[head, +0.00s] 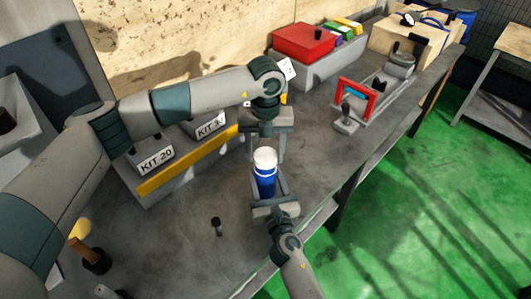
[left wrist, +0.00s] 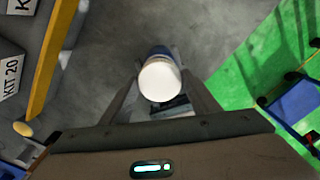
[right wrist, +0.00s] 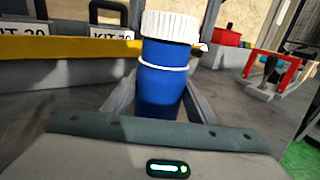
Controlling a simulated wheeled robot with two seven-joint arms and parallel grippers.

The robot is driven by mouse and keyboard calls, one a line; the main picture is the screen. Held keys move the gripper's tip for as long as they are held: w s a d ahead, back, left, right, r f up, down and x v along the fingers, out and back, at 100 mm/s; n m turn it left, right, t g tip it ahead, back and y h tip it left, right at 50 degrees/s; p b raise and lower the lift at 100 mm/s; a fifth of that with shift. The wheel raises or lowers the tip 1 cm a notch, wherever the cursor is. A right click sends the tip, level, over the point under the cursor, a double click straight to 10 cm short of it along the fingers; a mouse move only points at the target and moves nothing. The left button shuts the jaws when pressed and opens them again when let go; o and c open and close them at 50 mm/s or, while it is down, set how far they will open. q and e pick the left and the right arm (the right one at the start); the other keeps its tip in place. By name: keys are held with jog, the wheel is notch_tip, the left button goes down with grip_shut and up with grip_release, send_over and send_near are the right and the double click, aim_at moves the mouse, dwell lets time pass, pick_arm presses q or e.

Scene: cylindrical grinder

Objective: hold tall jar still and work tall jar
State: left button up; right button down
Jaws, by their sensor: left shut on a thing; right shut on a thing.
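The tall jar (head: 265,182) is blue with a white lid (head: 265,158) and stands upright above the table's front part. My left gripper (head: 266,153) reaches down from above with its fingers on either side of the lid; in the left wrist view the round white lid (left wrist: 160,80) sits between them. My right gripper (head: 266,190) comes from the front, shut on the blue body. The right wrist view shows the ribbed lid (right wrist: 170,27) and the blue body (right wrist: 160,92) between its fingers. The jar's bottom is hidden.
Kit bins labelled KIT 20 (head: 155,160) stand behind a yellow rail (head: 190,160) at left. A small black-topped part (head: 217,226) lies on the table at front. A red-framed fixture (head: 357,98) and a red box (head: 304,44) are farther back right. Table in between is clear.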

aim_at(265, 155)
pick_arm(q)
jog(key=shift+r, duration=2)
pick_arm(e)
jog(key=c, duration=0.7)
grip_release()
jog(key=shift+o, duration=0.2)
pick_arm(q)
jog(key=shift+f+b, duration=0.8)
jog(key=shift+f, duration=0.05)
pick_arm(e)
jog(key=v, duration=1.2)
